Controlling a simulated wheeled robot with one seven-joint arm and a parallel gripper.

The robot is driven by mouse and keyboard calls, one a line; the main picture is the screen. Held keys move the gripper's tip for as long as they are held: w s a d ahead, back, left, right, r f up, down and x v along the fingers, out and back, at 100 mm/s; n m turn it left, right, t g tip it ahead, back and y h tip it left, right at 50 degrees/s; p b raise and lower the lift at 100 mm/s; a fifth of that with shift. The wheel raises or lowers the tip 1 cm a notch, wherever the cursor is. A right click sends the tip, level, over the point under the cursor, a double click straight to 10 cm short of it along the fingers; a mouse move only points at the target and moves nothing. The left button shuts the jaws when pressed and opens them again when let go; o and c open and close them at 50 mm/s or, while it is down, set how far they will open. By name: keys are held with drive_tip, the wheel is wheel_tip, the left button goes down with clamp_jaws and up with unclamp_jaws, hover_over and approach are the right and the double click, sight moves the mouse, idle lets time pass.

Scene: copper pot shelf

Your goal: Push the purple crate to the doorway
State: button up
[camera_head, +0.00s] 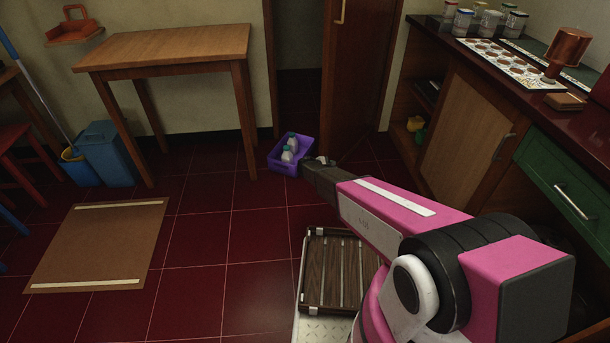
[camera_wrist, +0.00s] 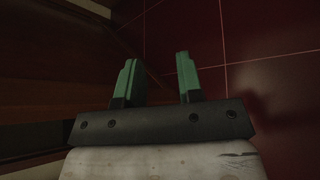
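The purple crate (camera_head: 274,162) stands on the red tiled floor in the head view, holding white bottles with greenish caps (camera_head: 290,146). The doorway (camera_head: 302,98) is just behind it, a dark opening with a brown door standing ajar at its right. My arm reaches towards the crate, and my gripper is at its right end in the head view, mostly hidden by the arm. I cannot tell whether it touches the crate. In the wrist view my gripper (camera_wrist: 158,78) has its two green fingers apart, with nothing between them; the crate does not show there.
A wooden table (camera_head: 165,47) stands left of the doorway. A blue bin (camera_head: 106,155) and bucket are further left. A brown mat (camera_head: 98,243) lies on the floor. A counter with cabinets (camera_head: 468,125) lines the right. Floor left of the crate is clear.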

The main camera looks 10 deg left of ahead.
drive_tip(key=s+d+r+m+g+y, duration=0.5)
drive_tip(key=s+d+r+m, duration=0.5)
drive_tip(key=s+d+r, duration=0.6)
drive_tip(key=s+r+m+g+y, duration=0.1)
drive_tip(key=s+r+m+y, duration=0.2)
drive_tip(key=s+r, duration=0.2)
drive_tip(key=s+r+m+g+y, duration=0.1)
drive_tip(key=s+r+m+y, duration=0.2)
drive_tip(key=s+r, duration=0.3)
drive_tip(key=s+m, duration=0.1)
drive_tip(key=s, duration=0.4)
drive_tip(key=shift+s+d+r+m, duration=0.25)
drive_tip(key=shift+m, duration=0.05)
drive_tip(key=shift+w, duration=0.1)
